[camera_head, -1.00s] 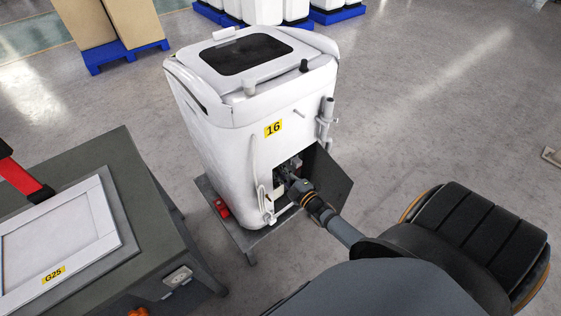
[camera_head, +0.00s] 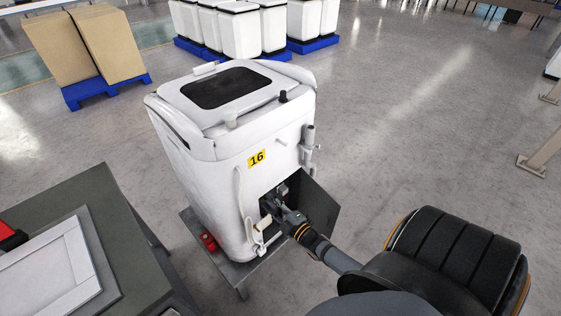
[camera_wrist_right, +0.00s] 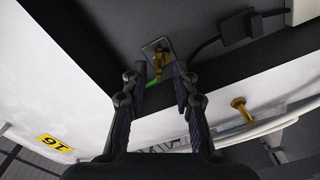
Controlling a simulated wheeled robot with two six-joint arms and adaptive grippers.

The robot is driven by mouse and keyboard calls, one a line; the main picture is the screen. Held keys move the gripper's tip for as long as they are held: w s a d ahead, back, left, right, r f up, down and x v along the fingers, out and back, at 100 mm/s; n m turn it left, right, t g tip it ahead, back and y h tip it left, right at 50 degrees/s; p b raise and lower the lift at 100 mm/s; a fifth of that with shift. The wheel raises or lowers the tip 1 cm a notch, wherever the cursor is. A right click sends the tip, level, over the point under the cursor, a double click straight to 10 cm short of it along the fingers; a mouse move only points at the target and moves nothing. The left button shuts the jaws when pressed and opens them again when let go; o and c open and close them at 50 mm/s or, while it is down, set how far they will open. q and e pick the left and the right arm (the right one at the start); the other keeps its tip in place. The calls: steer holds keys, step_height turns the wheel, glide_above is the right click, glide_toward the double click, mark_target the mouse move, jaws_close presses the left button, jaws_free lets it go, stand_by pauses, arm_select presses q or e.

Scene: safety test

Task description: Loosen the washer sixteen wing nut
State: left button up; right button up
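Washer sixteen (camera_head: 215,170) is a white machine with a yellow "16" label (camera_head: 257,158); the label also shows in the right wrist view (camera_wrist_right: 56,144). A compartment low on its front is open, its dark door (camera_head: 318,207) swung out to the right. My right gripper (camera_head: 272,205) reaches into this opening. In the right wrist view its two fingers (camera_wrist_right: 158,88) are apart with nothing between them. A brass fitting on a small square plate (camera_wrist_right: 158,56), seemingly the wing nut, lies just beyond the fingertips. I cannot tell whether they touch. My left gripper is not in view.
A second brass piece (camera_wrist_right: 240,108) sits right of the fingers, near a black cable (camera_wrist_right: 205,47). A grey-green table (camera_head: 125,235) stands close at the left. A red object (camera_head: 208,241) sits on the washer's base.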

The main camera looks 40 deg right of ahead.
steer(key=s, duration=0.9)
steer(key=shift+s+d, duration=0.35)
